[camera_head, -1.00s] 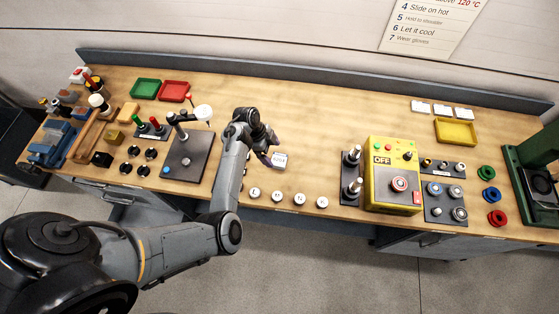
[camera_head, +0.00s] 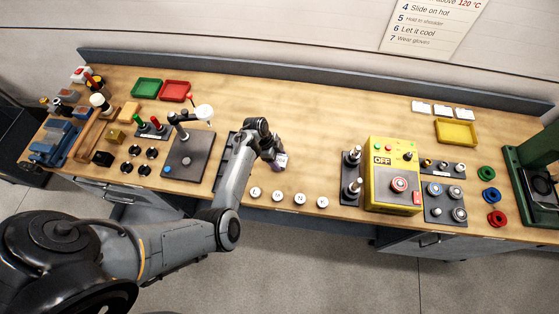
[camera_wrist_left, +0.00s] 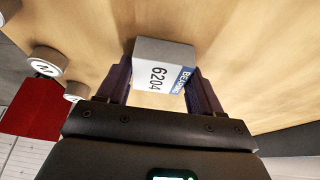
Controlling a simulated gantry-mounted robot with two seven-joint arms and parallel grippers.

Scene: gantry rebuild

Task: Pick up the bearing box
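The bearing box (camera_head: 283,159) is a small white carton with a blue band, near the middle of the bench. In the left wrist view the box (camera_wrist_left: 163,68) shows "6204" on its label. My left gripper (camera_head: 277,163) is at the box. In the left wrist view its two dark purple fingers (camera_wrist_left: 160,88) lie along opposite sides of the box, with no clear gap, so it looks shut on the box. Whether the box is clear of the bench top I cannot tell. My right gripper is not in view.
Several round white-topped buttons (camera_head: 300,199) line the front edge. A dark plate with a stand (camera_head: 186,155) is to the left of my arm. Dark posts (camera_head: 351,180) and the yellow control box (camera_head: 393,160) are to the right. The bench (camera_head: 310,120) behind the box is clear.

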